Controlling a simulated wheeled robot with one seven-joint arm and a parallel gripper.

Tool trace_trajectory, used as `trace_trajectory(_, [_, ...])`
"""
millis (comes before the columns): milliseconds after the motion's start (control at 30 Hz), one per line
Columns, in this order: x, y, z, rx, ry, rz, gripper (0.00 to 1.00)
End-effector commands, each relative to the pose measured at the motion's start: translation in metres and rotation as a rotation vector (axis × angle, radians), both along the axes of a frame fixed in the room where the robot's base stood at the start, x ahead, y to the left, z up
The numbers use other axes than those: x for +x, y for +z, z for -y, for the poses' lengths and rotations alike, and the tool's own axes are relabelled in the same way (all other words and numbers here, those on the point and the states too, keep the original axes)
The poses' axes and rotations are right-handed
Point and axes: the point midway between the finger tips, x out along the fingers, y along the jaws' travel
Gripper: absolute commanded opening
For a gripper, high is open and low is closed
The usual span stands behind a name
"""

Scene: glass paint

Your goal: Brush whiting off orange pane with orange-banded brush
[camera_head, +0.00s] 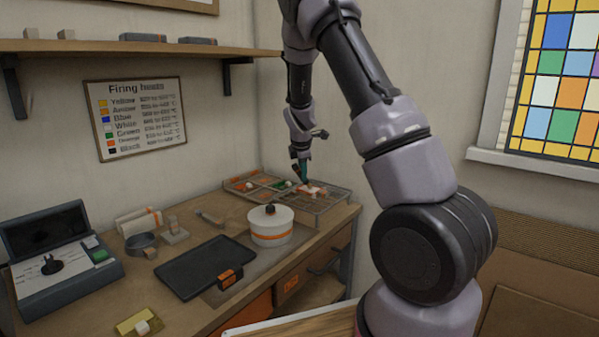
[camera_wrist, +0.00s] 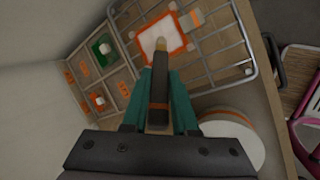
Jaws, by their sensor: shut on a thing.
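The orange pane (camera_wrist: 178,49) lies on a wire rack (camera_wrist: 222,57), with white powder (camera_wrist: 150,42) over its middle and an orange rim showing. In the head view the pane (camera_head: 313,191) is small beneath my gripper. My gripper (camera_wrist: 160,105) is shut on a dark-handled brush (camera_wrist: 159,88), its teal fingers on either side of the handle. In the head view my gripper (camera_head: 302,172) hangs over the rack. The brush's band is mostly hidden.
Left of the rack is a divided tray (camera_wrist: 121,87) holding small green and orange pieces with white knobs. A white lidded pot (camera_head: 271,230) with an orange band stands in front of the rack. A black tray (camera_head: 205,267) lies left of the pot. The wall is close behind.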

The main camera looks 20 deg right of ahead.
Motion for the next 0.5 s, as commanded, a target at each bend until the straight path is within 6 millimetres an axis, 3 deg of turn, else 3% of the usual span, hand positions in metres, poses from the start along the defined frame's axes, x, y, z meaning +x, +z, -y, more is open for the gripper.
trace_trajectory(300, [-0.020, 0.000, 0.013, 0.001, -0.002, -0.002, 0.00])
trace_trajectory(500, [-0.016, 0.000, 0.010, 0.000, 0.000, 0.000, 0.00])
